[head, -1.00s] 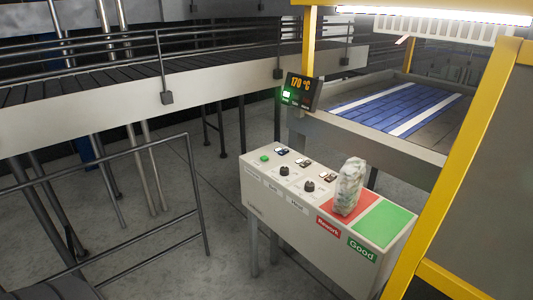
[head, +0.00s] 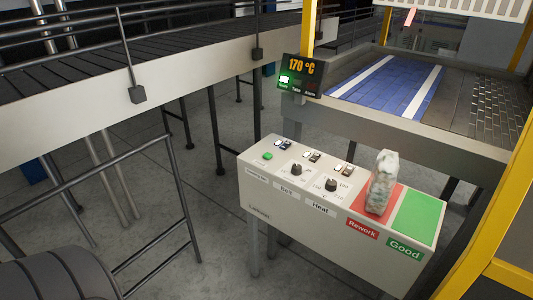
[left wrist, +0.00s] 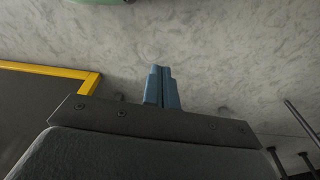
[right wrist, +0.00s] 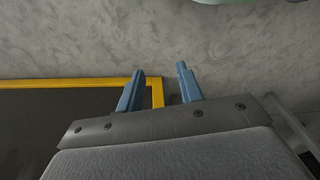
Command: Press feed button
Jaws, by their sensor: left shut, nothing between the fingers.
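A green button (head: 267,156) sits at the left end of the white control box (head: 262,196); a small label in front of it is too small to read surely. The box also has black knobs marked Belt (head: 296,169) and Heat (head: 330,184), with small switches behind. My left gripper (left wrist: 161,70) is shut and empty over the floor in the left wrist view. My right gripper (right wrist: 160,70) is open and empty over the floor in the right wrist view. Neither gripper shows in the head view, so both are away from the button.
A clear bag (head: 381,185) stands on the red Rework pad, beside the green Good pad (head: 418,216). A display (head: 300,75) reads 170 °C. Behind is a blue-slatted conveyor (head: 385,85). A yellow post (head: 490,215) stands at right, a dark railing (head: 185,190) at left.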

